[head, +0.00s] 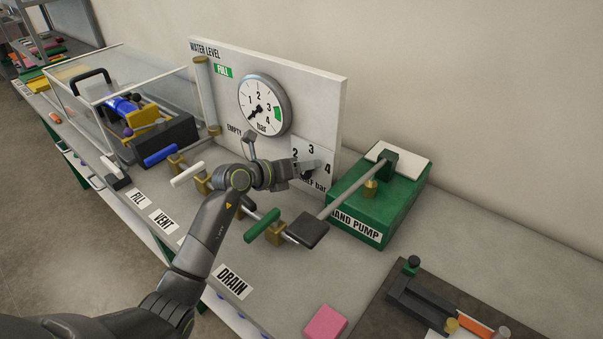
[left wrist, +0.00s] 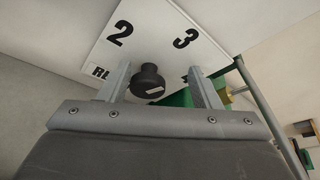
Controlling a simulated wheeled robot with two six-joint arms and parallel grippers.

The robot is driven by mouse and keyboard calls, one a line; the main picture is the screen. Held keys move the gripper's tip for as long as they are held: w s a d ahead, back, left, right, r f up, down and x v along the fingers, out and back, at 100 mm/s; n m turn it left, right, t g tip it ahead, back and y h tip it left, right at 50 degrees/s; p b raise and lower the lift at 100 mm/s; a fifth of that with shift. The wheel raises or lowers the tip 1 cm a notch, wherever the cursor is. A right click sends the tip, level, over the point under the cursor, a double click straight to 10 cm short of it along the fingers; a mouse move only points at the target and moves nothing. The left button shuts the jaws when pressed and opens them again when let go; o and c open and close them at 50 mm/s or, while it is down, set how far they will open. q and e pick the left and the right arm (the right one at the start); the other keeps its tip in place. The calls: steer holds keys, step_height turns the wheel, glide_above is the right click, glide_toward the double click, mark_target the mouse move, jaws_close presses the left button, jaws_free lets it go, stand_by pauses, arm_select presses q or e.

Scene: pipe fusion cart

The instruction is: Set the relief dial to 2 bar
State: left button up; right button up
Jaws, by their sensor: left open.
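The relief dial is a black round knob (left wrist: 148,82) on a white plate (left wrist: 175,35) with numbers 2 and 3 showing in the left wrist view. A small white mark shows on the knob's face; which number it points to is unclear. In the head view the plate (head: 312,150) shows 2, 3 and 4, and the knob is largely hidden by my gripper. My left gripper (head: 303,170) is open in front of the dial. In the left wrist view its fingers (left wrist: 158,70) stand on either side of the knob, with gaps to both. My right gripper is not in view.
A round gauge (head: 264,105) is on the white panel (head: 325,100) above. A green hand pump (head: 375,208) with a long lever stands right of the dial. Valve handles, including a green one (head: 262,225), lie below my arm. A pink block (head: 325,323) is at the front.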

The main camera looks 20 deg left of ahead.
arm_select(q)
step_height(320, 180, up, 8)
steer(key=shift+f+b, duration=0.15)
steer(key=shift+b, duration=0.25)
steer(key=s+a+f+m+t+y+p, duration=0.1)
steer(key=s+a+m+y, duration=0.15)
steer(key=s, duration=0.55)
steer(key=s+a+f+m+y+p, duration=0.1)
steer(key=s+a+m+p, duration=0.1)
steer(key=s+a, duration=0.35)
steer(key=x, duration=0.5)
steer(key=s+d+p+x, duration=0.1)
steer(key=x, duration=0.5)
steer(key=d+f+p+x, duration=0.1)
steer(key=x, duration=0.4)
steer(key=shift+d, duration=0.3)
steer(key=c, duration=1)
